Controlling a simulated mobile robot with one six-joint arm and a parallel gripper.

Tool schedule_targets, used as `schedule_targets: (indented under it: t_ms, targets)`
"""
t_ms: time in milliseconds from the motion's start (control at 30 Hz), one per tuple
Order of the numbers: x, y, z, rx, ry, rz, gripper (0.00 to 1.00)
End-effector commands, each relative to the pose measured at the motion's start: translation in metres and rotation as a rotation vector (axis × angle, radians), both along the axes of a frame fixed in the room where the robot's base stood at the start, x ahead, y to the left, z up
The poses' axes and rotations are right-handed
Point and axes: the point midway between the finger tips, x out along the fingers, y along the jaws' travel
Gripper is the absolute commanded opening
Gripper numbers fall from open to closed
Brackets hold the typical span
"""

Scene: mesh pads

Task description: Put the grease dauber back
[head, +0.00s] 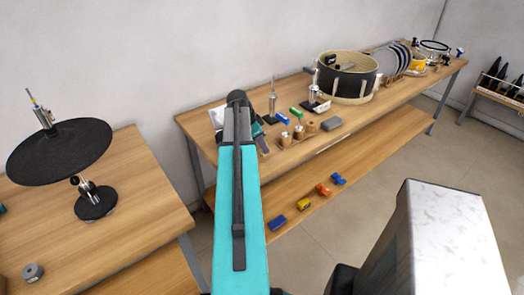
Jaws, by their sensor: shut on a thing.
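I cannot make out a grease dauber for certain in the head view. My teal arm (237,205) rises through the middle of the view and covers part of the long bench's left end. My gripper and whatever is in it do not show. Several small wooden pieces with metal tops (298,131) stand on the long wooden bench (385,108), just right of my arm. A silver upright tool on a dark base (271,105) stands behind them.
A grey block (331,124), a blue block (283,118) and a drum (347,77) are on the long bench. Blue (277,223), yellow (304,204) and red (323,190) pieces lie on its lower shelf. A black disc (60,152) stands above the left table (135,215).

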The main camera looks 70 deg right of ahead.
Motion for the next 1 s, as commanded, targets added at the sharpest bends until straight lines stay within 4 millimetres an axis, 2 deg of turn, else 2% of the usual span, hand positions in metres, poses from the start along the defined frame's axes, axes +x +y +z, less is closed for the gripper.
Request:
schedule_targets:
  t_ms: [300, 833, 867, 933, 1000]
  targets:
    - [0.0, 0.0, -0.023, 0.0, 0.0, 0.0, 0.03]
    - [-0.001, 0.0, -0.03, 0.0, 0.0, -0.001, 0.03]
    - [-0.001, 0.0, -0.029, 0.0, 0.0, -0.001, 0.25]
    - [-0.001, 0.0, -0.029, 0.0, 0.0, -0.001, 0.37]
    - [-0.001, 0.0, -0.029, 0.0, 0.0, -0.001, 0.39]
